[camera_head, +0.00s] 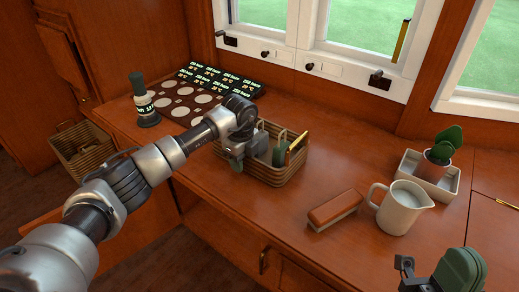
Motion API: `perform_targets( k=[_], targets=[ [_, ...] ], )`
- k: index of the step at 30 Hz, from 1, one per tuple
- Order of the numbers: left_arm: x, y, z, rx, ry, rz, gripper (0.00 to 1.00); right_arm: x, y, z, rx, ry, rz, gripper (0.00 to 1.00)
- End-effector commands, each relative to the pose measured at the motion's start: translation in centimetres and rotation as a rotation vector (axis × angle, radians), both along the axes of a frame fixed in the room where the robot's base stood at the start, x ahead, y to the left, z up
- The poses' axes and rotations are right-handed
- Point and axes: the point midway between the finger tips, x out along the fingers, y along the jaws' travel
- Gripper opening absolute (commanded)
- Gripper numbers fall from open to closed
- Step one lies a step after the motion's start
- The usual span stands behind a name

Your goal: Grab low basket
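A low wicker basket (85,150) stands at the far left, below the desk top, and looks mostly empty inside. A second wicker basket (290,176) stands on the desk with a few upright items in it. My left gripper (237,163) points down at the left side of the desk basket; its fingertips are partly hidden, so I cannot tell whether they touch the rim or are open. My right gripper (405,272) is at the lower right edge, cut off by the frame, apart from both baskets.
On the wooden desk (250,218) are a brush with a red-brown top (335,209), a white pitcher (403,207), a tray with a potted plant (411,160), a dark stamp-like object (145,107) and a panel of round discs (185,101). The desk's front middle is clear.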

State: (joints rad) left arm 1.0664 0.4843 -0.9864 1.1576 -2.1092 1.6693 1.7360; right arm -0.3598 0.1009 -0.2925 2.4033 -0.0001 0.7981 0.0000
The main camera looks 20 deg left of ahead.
Motion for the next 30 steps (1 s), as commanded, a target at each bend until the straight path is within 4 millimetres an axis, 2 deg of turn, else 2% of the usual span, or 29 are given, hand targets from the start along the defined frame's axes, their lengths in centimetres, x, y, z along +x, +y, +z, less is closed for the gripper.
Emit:
perform_targets(
  k=[3, 10, 11, 25, 30],
  targets=[
    [0.00, -0.01, 0.02, 0.000, 0.000, 0.000, 0.37, 0.02, 0.01, 0.01, 0.000, 0.001, 0.000, 0.00],
    [0.00, 0.00, 0.03, 0.000, 0.000, 0.000, 0.02, 0.03, 0.01, 0.01, -0.001, 0.002, 0.000, 0.00],
    [0.00, 0.00, 0.03, 0.000, 0.000, 0.000, 0.00, 0.03, 0.01, 0.01, -0.001, 0.002, 0.000, 0.00],
    [0.07, -0.01, 0.32, -0.001, -0.003, 0.000, 0.00, 0.10, 0.01, 0.07, -0.002, 0.007, -0.001, 0.00],
    [0.09, -0.01, 0.98, 0.000, -0.004, 0.000, 0.00, 0.94, 0.20, -0.03, -0.021, 0.069, -0.004, 0.00]
  ],
)
